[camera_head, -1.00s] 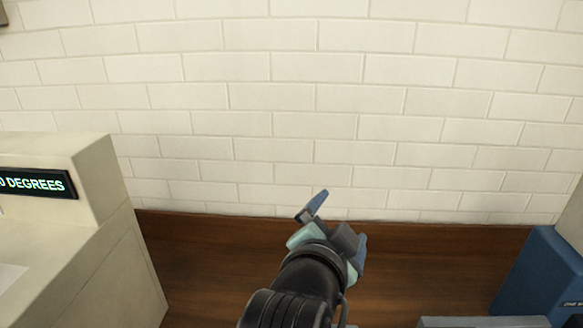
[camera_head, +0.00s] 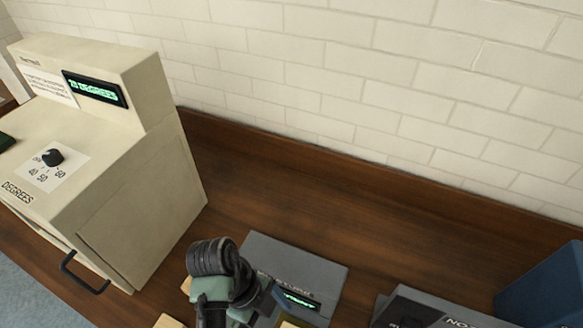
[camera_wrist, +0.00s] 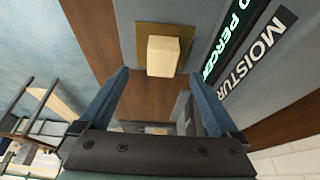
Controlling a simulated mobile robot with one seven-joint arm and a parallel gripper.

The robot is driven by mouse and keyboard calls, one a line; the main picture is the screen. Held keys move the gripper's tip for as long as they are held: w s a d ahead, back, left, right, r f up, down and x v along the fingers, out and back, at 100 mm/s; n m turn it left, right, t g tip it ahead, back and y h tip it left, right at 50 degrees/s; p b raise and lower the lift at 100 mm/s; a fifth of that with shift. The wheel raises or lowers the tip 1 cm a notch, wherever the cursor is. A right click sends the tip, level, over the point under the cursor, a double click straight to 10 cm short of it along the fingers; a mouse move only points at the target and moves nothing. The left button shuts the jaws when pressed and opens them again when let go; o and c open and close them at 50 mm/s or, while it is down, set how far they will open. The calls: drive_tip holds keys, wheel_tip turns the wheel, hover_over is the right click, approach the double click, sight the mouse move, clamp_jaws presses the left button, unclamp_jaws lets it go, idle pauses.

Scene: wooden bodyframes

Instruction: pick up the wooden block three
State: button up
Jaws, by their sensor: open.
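A pale wooden block (camera_wrist: 163,56) sits on a brass-coloured plate (camera_wrist: 144,32) on a grey device marked "MOISTUR…" in the wrist view. No number shows on it, so I cannot tell whether it is block three. My gripper (camera_wrist: 160,80) is open and empty. Its two blue fingers point toward the block, which lies beyond the fingertips and between their lines. In the head view my arm hides most of the gripper and this block. Pale wooden pieces (camera_head: 168,321) show partly at the bottom edge of the head view.
The grey moisture device (camera_head: 300,262) stands on the brown wooden counter (camera_head: 330,210). A cream oven-like machine (camera_head: 140,215) with a degrees display stands left. Another grey device (camera_head: 425,308) and a blue box (camera_head: 545,285) are at the right. The counter behind is clear.

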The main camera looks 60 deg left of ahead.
drive_tip(key=shift+w+d+f, duration=0.15)
drive_tip(key=shift+d+f, duration=0.15)
drive_tip(key=shift+f, duration=0.35)
drive_tip(key=shift+w+p+x, duration=0.2)
drive_tip(key=shift+p+x, duration=0.5)
drive_tip(key=shift+x, duration=1.05)
drive_tip(key=shift+w+p+x, duration=0.15)
drive_tip(key=shift+p+x, duration=0.55)
drive_tip(key=shift+x, duration=1)
drive_tip(key=shift+d+r, duration=0.1)
clamp_jaws()
